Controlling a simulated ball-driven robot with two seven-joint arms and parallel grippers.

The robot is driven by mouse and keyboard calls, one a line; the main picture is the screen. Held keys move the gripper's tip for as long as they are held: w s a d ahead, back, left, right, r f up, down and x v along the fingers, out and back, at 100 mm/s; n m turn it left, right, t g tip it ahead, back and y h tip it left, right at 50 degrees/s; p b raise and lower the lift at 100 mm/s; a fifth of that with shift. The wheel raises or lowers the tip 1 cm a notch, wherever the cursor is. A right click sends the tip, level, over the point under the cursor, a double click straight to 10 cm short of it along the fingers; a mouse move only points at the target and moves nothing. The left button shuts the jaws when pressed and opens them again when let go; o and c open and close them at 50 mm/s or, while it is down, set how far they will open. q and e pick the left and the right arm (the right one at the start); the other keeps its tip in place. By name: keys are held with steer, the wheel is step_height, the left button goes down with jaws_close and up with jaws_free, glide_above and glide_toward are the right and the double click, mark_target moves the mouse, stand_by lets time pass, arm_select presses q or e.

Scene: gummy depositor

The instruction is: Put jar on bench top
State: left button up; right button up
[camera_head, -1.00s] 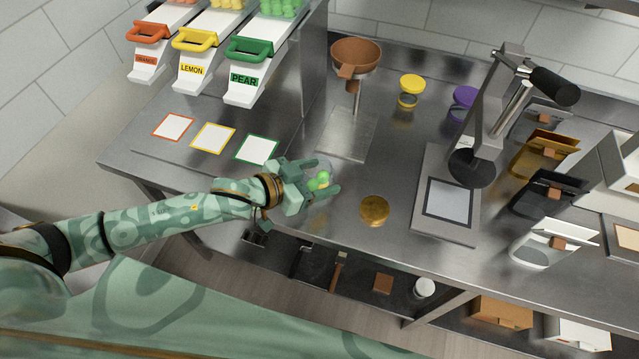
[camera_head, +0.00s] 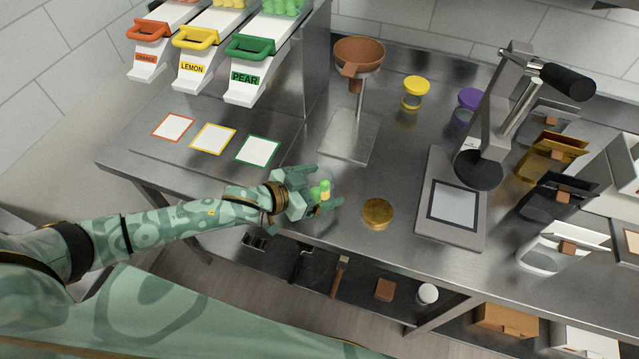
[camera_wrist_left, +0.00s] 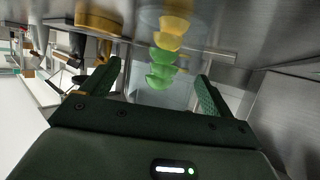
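The clear jar (camera_head: 324,190) with green and yellow gummies stands near the front edge of the steel bench top (camera_head: 420,120). It looks upright and resting on the bench. My left gripper (camera_head: 322,188) is around it, with a finger on either side. In the left wrist view the fingers are spread wide and the jar (camera_wrist_left: 165,60) is between them, with a gap seeming to show at each side. Part of the jar is hidden by the fingers in the head view. My right gripper is not in view.
A gold lid (camera_head: 377,213) lies right of the jar. A funnel stand (camera_head: 350,135), a yellow-lidded jar (camera_head: 415,92) and a purple-lidded jar (camera_head: 467,105) stand behind. A press or scale (camera_head: 453,205) stands right. Colored-frame cards (camera_head: 258,150) lie left.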

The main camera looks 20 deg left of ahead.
arm_select(q)
steer(key=shift+r, duration=0.1)
steer(key=shift+s+a+r, duration=0.1)
steer(key=shift+s+r, duration=0.05)
steer(key=p+v, duration=0.1)
steer(key=v, duration=1)
steer(key=shift+s+r+p, duration=0.15)
steer(key=shift+s+p, duration=0.1)
steer(key=shift+p, duration=0.15)
